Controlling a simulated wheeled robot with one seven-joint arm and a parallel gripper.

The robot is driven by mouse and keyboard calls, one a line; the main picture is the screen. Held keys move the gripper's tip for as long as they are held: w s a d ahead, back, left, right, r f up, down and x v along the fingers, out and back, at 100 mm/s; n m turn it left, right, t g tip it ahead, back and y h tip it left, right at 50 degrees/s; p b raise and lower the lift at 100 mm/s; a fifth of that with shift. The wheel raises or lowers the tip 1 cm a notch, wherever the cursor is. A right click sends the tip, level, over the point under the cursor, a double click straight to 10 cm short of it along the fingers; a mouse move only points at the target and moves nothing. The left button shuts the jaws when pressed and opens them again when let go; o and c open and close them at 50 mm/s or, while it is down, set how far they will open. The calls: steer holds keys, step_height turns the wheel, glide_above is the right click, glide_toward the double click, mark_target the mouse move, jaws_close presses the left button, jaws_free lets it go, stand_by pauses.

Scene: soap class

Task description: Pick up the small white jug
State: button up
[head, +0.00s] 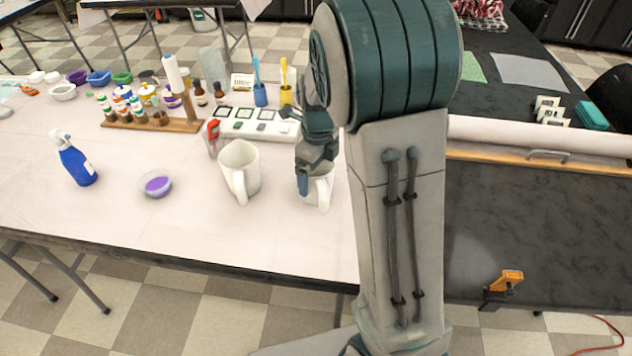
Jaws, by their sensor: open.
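A small white jug (322,191) stands on the white table just left of my arm, with its handle toward the front. My gripper (308,178) is at the jug, pointing down, with one finger in front of the jug's left side. The jaws are open. The gripper covers much of the jug's rim and upper left side. I cannot tell where the other finger is or whether either finger touches the jug. A larger white jug (240,168) stands upright to the left, apart from the gripper.
A blue spray bottle (76,160) and a small bowl of purple stuff (156,184) stand farther left. A white tray (262,133) and a wooden rack (150,125) of small bottles lie behind. A red-topped bottle (214,137) stands behind the larger jug. The table's front left is clear.

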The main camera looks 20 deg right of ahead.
steer(key=c, duration=0.9)
steer(key=shift+r, duration=0.15)
steer(key=shift+s+d+r+p, duration=0.2)
steer(key=shift+s+r+p, duration=0.05)
steer(key=shift+s+r, duration=1.6)
steer(key=shift+s+d+r+p, duration=0.2)
steer(key=shift+s+r+p, duration=0.05)
steer(key=shift+s+r, duration=1.6)
steer(key=shift+s+d+r+p, duration=0.2)
steer(key=shift+s+r+p, duration=0.05)
steer(key=shift+s+r, duration=1.6)
steer(key=shift+s+f, duration=0.2)
steer(key=shift+s, duration=0.05)
